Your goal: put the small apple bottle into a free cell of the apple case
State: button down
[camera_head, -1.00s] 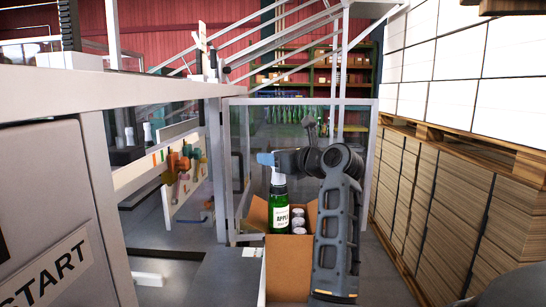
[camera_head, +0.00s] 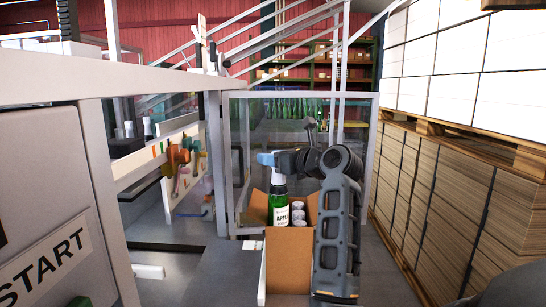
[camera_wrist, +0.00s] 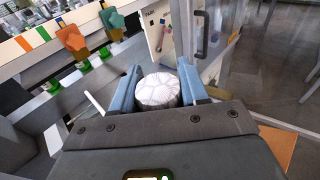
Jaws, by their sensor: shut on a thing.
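The small apple bottle (camera_head: 279,202) is green with a white label reading "APPL" and a white foil top. It stands upright, with its lower part hidden inside the open cardboard apple case (camera_head: 287,262). Several pale bottle tops (camera_head: 298,216) show in the case to its right. My gripper (camera_head: 277,162) is shut on the bottle's top from above. In the wrist view the white cap (camera_wrist: 158,91) sits between the two blue fingers. I cannot tell which cell the bottle is over, or whether it touches the bottom.
A glass-panelled metal frame (camera_head: 232,165) stands behind the case. Colored clamps (camera_head: 180,165) hang on a board at left, beside a grey cabinet marked START (camera_head: 45,262). Stacked cardboard (camera_head: 430,200) on pallets lines the right side. Bare floor shows between.

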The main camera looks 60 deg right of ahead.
aim_at(286, 205)
jog(key=shift+f+b, duration=2.65)
jog(key=shift+f, duration=3.5)
jog(key=shift+c, duration=2.4)
grip_release()
jog(key=shift+f, duration=0.1)
jog(key=shift+b+v, duration=0.35)
jog(key=shift+v, duration=3.6)
